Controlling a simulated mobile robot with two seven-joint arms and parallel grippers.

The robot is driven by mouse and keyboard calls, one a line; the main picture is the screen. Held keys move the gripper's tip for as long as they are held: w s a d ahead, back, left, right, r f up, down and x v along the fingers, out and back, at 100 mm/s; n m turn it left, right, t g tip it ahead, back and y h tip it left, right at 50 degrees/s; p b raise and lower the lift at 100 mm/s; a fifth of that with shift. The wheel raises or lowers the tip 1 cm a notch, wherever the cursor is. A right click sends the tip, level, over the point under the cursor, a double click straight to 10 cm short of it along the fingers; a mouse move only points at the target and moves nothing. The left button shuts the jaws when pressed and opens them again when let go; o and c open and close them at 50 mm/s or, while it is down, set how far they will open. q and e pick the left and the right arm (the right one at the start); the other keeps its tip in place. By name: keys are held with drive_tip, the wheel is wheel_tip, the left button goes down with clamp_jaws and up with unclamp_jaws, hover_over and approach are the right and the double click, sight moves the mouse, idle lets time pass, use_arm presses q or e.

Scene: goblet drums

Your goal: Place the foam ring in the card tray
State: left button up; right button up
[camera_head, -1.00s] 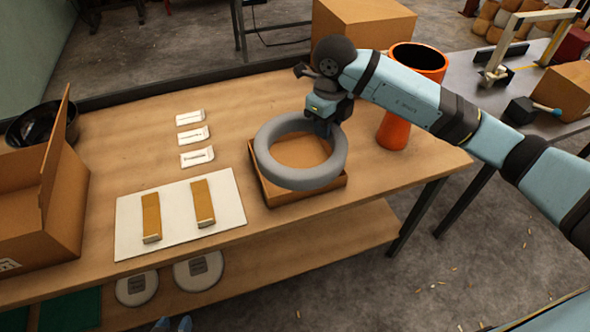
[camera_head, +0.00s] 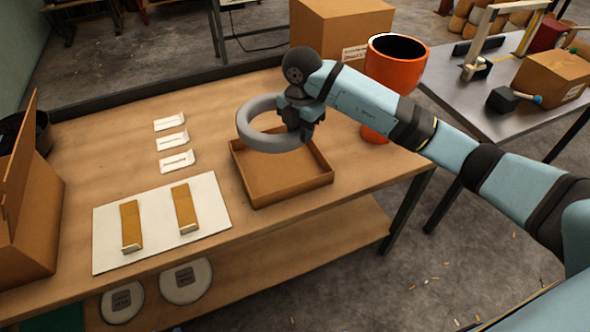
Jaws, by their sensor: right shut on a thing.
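The grey foam ring (camera_head: 264,144) is held at its right side by my right gripper (camera_head: 303,132). The gripper's jaws are shut on it and partly hidden behind its dark body. The card tray (camera_head: 283,196) is a shallow, open brown box on the wooden table, with its inside bare. In the picture the ring overlaps the tray's back left rim and the table behind it. It appears held above the table; the exact height cannot be told. My left gripper is not in view.
An orange goblet drum (camera_head: 395,68) stands right of the tray, partly behind my right arm. A white board (camera_head: 161,217) with two tan strips lies left of the tray. Three white cards (camera_head: 173,140) lie behind it. A cardboard box (camera_head: 30,215) stands far left.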

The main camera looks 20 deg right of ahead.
hover_over(300, 179)
wheel_tip(300, 179, down, 10)
drive_tip(key=shift+a+r, duration=0.1)
drive_tip(key=shift+r, duration=0.1)
drive_tip(key=shift+f+b, duration=0.3)
drive_tip(key=shift+f, duration=2.15)
drive_tip(key=shift+f, duration=0.2)
drive_tip(key=o, duration=0.6)
drive_tip(key=shift+o, duration=0.2)
drive_tip(key=shift+r, duration=0.15)
